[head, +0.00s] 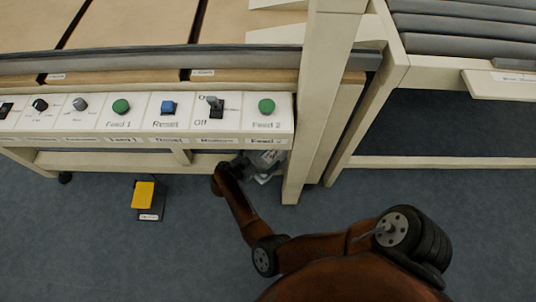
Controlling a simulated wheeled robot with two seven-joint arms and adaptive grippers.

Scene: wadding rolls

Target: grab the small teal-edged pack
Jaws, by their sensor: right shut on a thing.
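My right gripper (258,164) is low beneath the front edge of the control panel, beside the bench leg. It is shut on a small pale thing (263,180), of which only a little shows below the fingers. I cannot make out a teal edge on it, so I cannot tell for sure that it is the small teal-edged pack. The panel and the gripper hide much of this spot. No other teal-edged pack shows in the head view. My left gripper is not in view.
The control panel (140,127) with several knobs and buttons overhangs the gripper. A cream post (318,110) stands close to its right. A yellow foot pedal (143,195) lies on the blue floor (100,250) to the left. Grey rollers (465,28) are at upper right.

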